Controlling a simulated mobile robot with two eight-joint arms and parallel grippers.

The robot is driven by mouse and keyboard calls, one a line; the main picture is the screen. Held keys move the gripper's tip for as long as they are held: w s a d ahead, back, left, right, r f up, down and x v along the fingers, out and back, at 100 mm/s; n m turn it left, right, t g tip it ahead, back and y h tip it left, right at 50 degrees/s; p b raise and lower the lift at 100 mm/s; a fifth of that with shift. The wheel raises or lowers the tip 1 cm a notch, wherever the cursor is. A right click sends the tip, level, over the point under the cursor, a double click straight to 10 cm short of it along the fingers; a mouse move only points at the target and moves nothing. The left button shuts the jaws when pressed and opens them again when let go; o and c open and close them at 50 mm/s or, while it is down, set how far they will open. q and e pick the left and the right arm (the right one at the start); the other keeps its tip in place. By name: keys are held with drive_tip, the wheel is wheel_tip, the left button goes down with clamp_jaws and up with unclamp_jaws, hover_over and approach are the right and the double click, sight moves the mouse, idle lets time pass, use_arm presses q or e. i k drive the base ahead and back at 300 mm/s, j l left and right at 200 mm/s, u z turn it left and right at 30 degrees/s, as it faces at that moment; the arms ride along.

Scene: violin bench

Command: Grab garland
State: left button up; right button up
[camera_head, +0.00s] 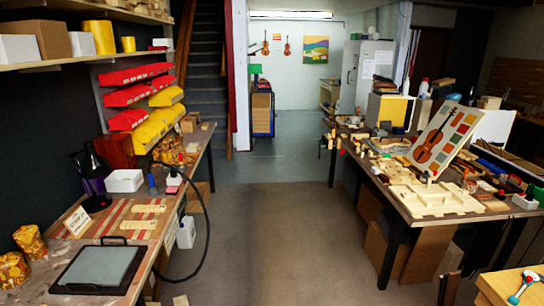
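I cannot make out a garland anywhere in the head view. Neither of my grippers shows in this view. The left bench (150,238) and the right bench (408,207) both carry many small items, and some are too small or too crowded to tell apart.
A clear floor aisle (280,230) runs between the benches to a white back wall with hanging violins (287,48). A black hose (207,235) hangs off the left bench. A violin picture board (440,140) leans on the right bench. Cardboard boxes (380,246) stand beneath it.

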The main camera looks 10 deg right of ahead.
sight(379, 142)
drive_tip(key=i+z, duration=0.3)
drive_tip(key=i, duration=0.5)
drive_tip(key=i+j+z, duration=0.15)
drive_tip(key=i+z, duration=0.15)
drive_tip(key=i, duration=0.45)
drive_tip(key=i+z, duration=0.15)
drive_tip(key=i, duration=0.6)
drive_tip(key=i+z, duration=0.1)
drive_tip(key=i, duration=0.65)
drive_tip(key=i+z, duration=0.15)
drive_tip(key=i, duration=0.65)
drive_tip(key=i+j+z, duration=0.1)
drive_tip(key=i, duration=0.65)
drive_tip(key=j, duration=0.1)
